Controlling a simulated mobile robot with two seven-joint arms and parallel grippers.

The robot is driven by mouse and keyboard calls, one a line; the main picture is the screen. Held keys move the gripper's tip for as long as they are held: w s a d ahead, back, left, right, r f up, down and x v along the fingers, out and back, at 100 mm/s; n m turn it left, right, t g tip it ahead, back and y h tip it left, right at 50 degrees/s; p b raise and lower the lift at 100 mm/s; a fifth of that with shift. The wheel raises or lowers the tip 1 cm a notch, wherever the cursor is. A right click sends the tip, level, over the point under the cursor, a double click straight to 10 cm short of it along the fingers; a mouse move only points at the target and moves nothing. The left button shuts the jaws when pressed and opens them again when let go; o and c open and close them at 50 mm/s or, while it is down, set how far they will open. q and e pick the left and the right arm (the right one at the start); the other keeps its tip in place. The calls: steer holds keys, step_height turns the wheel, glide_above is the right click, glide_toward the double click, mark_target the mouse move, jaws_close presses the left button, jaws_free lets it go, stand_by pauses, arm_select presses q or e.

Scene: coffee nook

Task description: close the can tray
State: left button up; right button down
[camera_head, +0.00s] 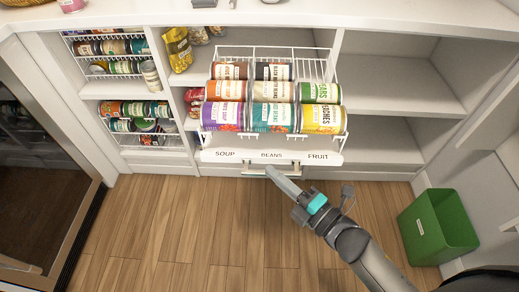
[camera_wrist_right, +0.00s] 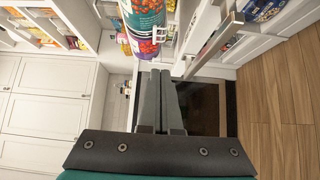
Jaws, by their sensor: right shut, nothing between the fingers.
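The can tray (camera_head: 218,156) is a white wire rack that sticks out from the middle of the shelf unit, with a front strip lettered SOUP, BEANS and FRUIT. It holds rows of cans, among them a purple can (camera_head: 223,116), a teal can (camera_head: 272,117) and a yellow can (camera_head: 322,118). My right gripper (camera_head: 270,171) is shut and empty, its tips at the lower edge of the tray front, by a metal handle (camera_head: 256,175). Contact cannot be told. In the right wrist view the shut fingers (camera_wrist_right: 160,73) point toward the cans (camera_wrist_right: 144,20). My left gripper is not in view.
A rack of cans (camera_head: 123,67) stands in the shelves at the left. The shelves right of the tray (camera_head: 390,75) are empty. A green bin (camera_head: 436,226) stands on the floor at the right. The wooden floor (camera_head: 180,230) before the unit is clear.

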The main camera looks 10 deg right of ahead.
mark_target(249, 139)
steer(key=x, duration=0.5)
steer(key=shift+b, duration=0.4)
steer(key=w, duration=0.3)
steer(key=shift+d+f+b, duration=0.1)
steer(key=shift+d+b, duration=0.2)
steer(key=shift+b, duration=0.1)
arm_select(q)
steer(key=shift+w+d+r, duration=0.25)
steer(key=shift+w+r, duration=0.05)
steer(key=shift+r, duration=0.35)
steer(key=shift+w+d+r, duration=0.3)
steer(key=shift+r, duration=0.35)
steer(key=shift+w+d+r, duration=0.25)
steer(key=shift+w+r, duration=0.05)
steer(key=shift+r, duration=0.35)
arm_select(e)
steer(key=shift+w+d, duration=0.15)
steer(key=shift+w, duration=0.45)
